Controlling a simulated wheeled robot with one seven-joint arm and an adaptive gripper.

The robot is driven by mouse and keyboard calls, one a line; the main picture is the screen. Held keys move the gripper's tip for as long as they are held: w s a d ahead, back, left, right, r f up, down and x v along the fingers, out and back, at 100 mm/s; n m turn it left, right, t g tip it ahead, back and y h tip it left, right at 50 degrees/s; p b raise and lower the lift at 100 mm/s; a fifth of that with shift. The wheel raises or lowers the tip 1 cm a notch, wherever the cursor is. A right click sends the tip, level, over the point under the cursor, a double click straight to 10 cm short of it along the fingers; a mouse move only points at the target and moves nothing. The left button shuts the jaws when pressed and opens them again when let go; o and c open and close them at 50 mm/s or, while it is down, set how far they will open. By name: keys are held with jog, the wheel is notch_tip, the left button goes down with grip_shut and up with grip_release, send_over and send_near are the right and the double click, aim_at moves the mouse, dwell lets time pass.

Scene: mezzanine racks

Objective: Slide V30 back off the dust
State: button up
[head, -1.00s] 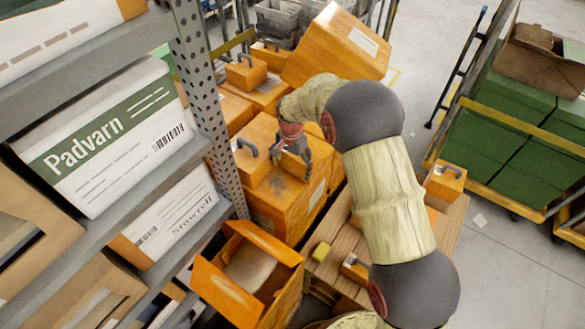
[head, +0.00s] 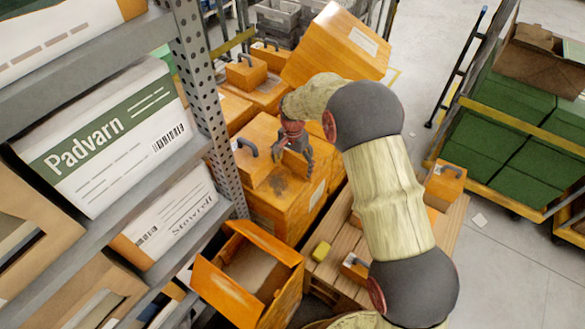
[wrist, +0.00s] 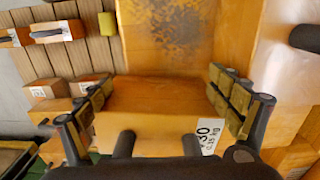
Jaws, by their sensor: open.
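The block V30 (wrist: 150,112) is a small orange box with a white label, partly cut off, reading "30". In the wrist view it sits between the fingers of my open gripper (wrist: 158,100), with some room on either side. In the head view my gripper (head: 293,160) is over the top of a large orange crate (head: 268,208), and the block is mostly hidden there. The dark dust patch (wrist: 178,22) lies on the crate top beyond the block in the wrist view, with bare surface showing between. The dust also shows in the head view (head: 280,184).
Another orange block with a dark handle (head: 252,162) stands just left of my gripper. A slatted wooden surface (head: 335,270) with a yellow sponge (head: 321,251) lies nearer. A metal rack post (head: 205,100) is left; an open orange box (head: 255,270) is below.

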jog(key=shift+w+d, duration=0.45)
jog(key=shift+w, duration=0.3)
dwell(0.9)
jog(key=shift+s+a, duration=0.1)
jog(key=shift+s, duration=0.05)
jog(key=shift+s+a, duration=0.35)
jog(key=shift+s, duration=0.25)
jog(key=shift+s+a, duration=0.35)
jog(key=shift+s, duration=0.2)
notch_tip(320, 180, up, 13)
jog(key=p, duration=0.8)
